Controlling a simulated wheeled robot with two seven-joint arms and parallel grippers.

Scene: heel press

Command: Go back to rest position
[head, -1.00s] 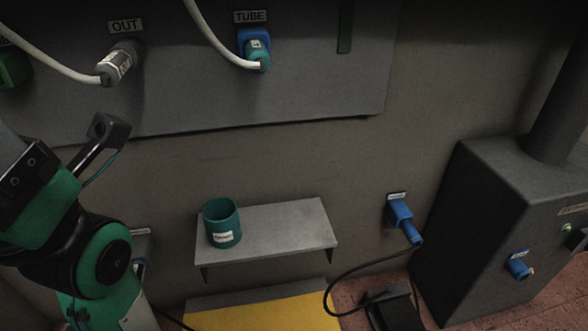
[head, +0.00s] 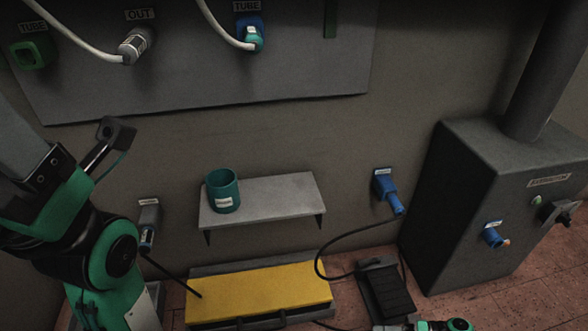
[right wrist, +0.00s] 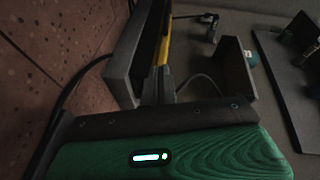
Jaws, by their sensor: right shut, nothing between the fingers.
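My left arm (head: 112,255), green and black, comes in from the left in the head view. I do not see the jaws of my left gripper there. At the bottom right edge, a green and black part of my right arm (head: 440,326) shows, cut off by the frame. In the right wrist view, the green body of my right gripper (right wrist: 150,157) with a lit strip fills the bottom. Its jaws are shut and hold nothing; the fingertips are hard to make out.
A teal cup (head: 223,192) stands on a grey wall shelf (head: 275,198). Below it is a yellow pad (head: 260,293) with a black pedal (head: 387,290) to its right. A blue plug (head: 388,191) trails a black cable. A grey cabinet (head: 455,220) stands at right.

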